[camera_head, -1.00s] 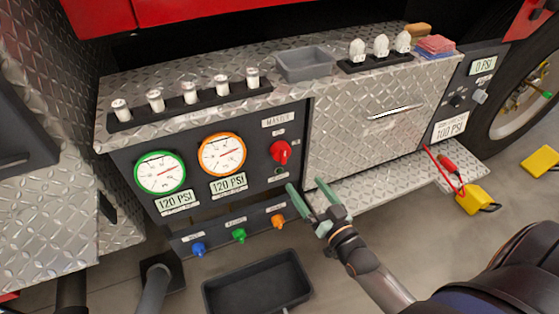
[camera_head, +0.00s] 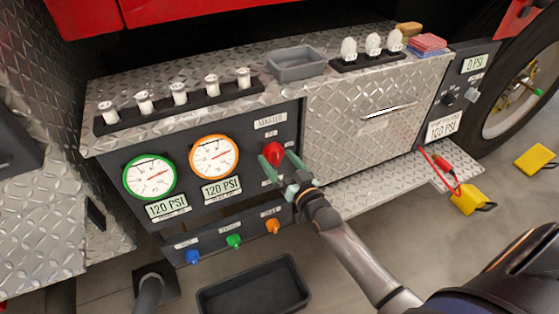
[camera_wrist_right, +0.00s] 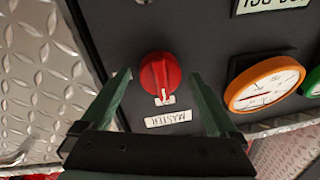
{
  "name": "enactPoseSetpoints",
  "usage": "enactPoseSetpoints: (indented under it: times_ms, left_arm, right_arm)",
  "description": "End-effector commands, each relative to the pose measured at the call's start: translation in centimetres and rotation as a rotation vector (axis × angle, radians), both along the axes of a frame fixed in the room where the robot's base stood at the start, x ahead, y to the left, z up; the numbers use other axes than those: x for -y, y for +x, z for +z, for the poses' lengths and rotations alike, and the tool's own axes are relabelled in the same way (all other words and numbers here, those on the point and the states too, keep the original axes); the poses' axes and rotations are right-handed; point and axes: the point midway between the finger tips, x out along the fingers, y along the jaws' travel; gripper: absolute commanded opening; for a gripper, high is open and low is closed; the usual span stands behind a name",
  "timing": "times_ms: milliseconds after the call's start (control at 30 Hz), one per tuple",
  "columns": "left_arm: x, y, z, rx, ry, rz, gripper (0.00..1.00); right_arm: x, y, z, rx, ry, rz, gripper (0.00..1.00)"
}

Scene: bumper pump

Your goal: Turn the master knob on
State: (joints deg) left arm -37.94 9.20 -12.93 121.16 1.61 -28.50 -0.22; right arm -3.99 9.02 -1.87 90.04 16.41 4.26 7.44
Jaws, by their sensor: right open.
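The red master knob (camera_head: 272,153) sits on the dark pump panel under a label reading MASTER. In the right wrist view the red knob (camera_wrist_right: 160,77) lies between my two green fingers, with its white mark toward the MASTER label. My right gripper (camera_head: 276,161) is open in front of the knob, with a finger to each side. In the wrist view the right gripper (camera_wrist_right: 158,75) shows gaps between both fingers and the knob. My left gripper is not in view.
A green-rimmed gauge (camera_head: 149,177) and an orange-rimmed gauge (camera_head: 214,158) are left of the knob. Blue, green and orange small knobs (camera_head: 233,241) sit below. A diamond-plate drawer front (camera_head: 370,120) is to the right. A black tray (camera_head: 255,288) lies on the floor.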

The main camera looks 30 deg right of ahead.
Motion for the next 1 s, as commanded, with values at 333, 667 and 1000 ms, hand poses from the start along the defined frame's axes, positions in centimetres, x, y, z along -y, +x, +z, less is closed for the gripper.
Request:
enactPoseSetpoints:
  times_ms: [333, 667, 1000]
  left_arm:
    - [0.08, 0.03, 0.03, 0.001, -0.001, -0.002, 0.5]
    - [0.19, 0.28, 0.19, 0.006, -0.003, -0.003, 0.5]
    - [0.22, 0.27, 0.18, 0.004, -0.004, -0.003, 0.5]
  right_arm:
    - [-0.01, -0.03, 0.0, 0.0, 0.0, 0.0, 0.67]
    - [-0.01, -0.04, -0.01, 0.0, 0.0, 0.0, 0.3]
    - [-0.02, -0.05, 0.01, 0.0, 0.007, 0.0, 0.09]
